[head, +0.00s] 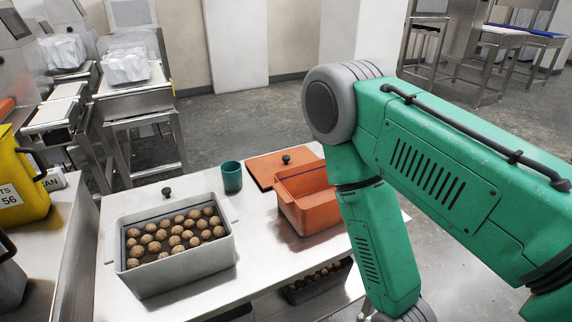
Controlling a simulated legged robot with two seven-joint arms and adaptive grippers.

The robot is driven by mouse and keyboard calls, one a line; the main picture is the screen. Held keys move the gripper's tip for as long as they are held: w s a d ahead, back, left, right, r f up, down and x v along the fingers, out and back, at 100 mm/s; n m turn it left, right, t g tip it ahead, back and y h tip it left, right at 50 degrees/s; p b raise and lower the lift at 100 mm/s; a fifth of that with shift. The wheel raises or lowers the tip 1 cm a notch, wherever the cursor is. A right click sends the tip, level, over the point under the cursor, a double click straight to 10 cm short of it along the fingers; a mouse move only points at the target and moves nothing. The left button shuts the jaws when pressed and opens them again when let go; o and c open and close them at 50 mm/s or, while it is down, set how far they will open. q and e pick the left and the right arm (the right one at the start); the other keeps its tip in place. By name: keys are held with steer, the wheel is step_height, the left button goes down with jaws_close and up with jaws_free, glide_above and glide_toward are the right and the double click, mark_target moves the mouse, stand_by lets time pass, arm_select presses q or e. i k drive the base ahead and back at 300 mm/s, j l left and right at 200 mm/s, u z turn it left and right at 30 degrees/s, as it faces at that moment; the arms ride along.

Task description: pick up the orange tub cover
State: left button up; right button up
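The orange tub cover (262,169) is a flat orange lid with a black knob (286,159). It lies on the white table just behind the orange tub (306,212). The tub stands open, and its near right part is hidden by my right arm. The part of the tub's inside that shows looks empty. My green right arm comes in from the right and bends down in front of the table's right end. Its gripper is out of the frame below. My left arm and gripper do not show.
A pale grey tub (182,268) full of brown round nuts stands on the left of the white table (262,258). A black knob (167,192) shows behind it. A teal cup (232,177) stands left of the cover. A dark tray (318,288) of nuts is lower down.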

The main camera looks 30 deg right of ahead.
mark_target(286, 162)
steer(key=l+z, duration=0.1)
steer(key=z, duration=1.1)
steer(key=i+l+z, duration=0.4)
steer(key=l, duration=0.3)
steer(key=i+l+z, duration=0.35)
steer(key=l, duration=0.3)
steer(key=i+l+z, duration=0.4)
steer(key=i+l+u, duration=0.1)
steer(key=i+l, duration=0.15)
steer(key=i, duration=0.3)
steer(key=i+l+u, duration=0.1)
steer(key=i+l, duration=0.15)
steer(key=i, duration=0.25)
steer(key=i+j+u, duration=0.2)
steer(key=i+u, duration=0.2)
steer(key=i+j+u, duration=0.15)
steer(key=i+u, duration=0.15)
steer(key=u, duration=0.15)
steer(key=i+u, duration=0.4)
steer(key=i+l+u, duration=0.15)
steer(key=i+u, duration=0.15)
steer(key=u, duration=0.15)
steer(key=i+l+u, duration=0.25)
steer(key=u, duration=0.15)
steer(key=i, duration=0.1)
